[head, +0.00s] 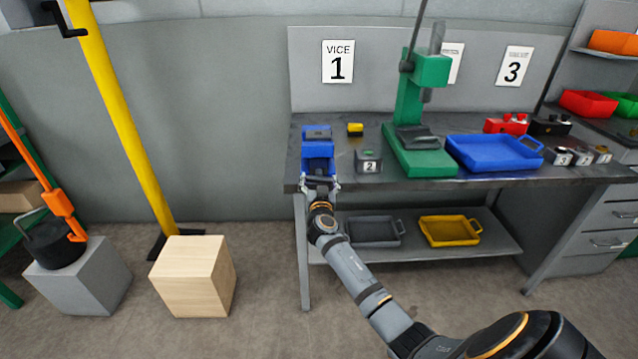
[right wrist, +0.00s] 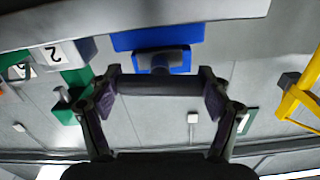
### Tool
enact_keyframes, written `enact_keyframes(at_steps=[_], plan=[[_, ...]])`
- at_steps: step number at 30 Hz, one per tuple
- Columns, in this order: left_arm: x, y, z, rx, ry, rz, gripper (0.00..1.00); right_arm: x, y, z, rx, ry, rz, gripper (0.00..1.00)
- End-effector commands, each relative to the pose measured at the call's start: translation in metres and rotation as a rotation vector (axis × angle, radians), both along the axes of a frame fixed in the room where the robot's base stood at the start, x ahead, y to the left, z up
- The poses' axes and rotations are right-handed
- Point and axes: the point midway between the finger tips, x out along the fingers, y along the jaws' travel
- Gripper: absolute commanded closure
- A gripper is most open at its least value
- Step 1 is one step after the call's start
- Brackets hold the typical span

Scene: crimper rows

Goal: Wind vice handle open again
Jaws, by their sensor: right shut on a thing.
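The blue vice (head: 318,151) sits at the left front of the bench below the VICE 1 sign (head: 338,61). My right gripper (head: 320,185) is at the vice's front end, by the bench's front edge. In the right wrist view the vice (right wrist: 165,60) lies beyond the fingertips. The dark bar of the vice handle (right wrist: 158,86) spans between the fingers of my right gripper, which is shut on it. The handle is mostly hidden by the gripper in the head view. My left gripper is not in view.
The lower shelf holds a grey tray (head: 374,243) and a yellow tray (head: 450,241). A wooden block (head: 190,285) stands on the floor.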

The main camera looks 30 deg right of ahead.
Motion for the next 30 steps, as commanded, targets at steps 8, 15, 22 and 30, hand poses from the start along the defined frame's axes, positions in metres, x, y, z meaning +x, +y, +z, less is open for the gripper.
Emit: enact_keyframes(at_steps=[8, 15, 22, 30], plan=[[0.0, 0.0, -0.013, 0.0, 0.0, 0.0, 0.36, 0.0, 0.0, -0.003, -0.216, 0.134, -0.001, 0.53], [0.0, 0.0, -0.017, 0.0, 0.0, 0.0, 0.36, -0.001, -0.001, -0.002, -0.411, 0.254, -0.001, 0.53], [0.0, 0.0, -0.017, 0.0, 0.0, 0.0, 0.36, -0.001, -0.001, -0.001, -0.598, 0.368, -0.001, 0.53], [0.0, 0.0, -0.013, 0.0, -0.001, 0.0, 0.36, -0.001, -0.002, 0.0, -0.816, 0.503, 0.0, 0.53]])
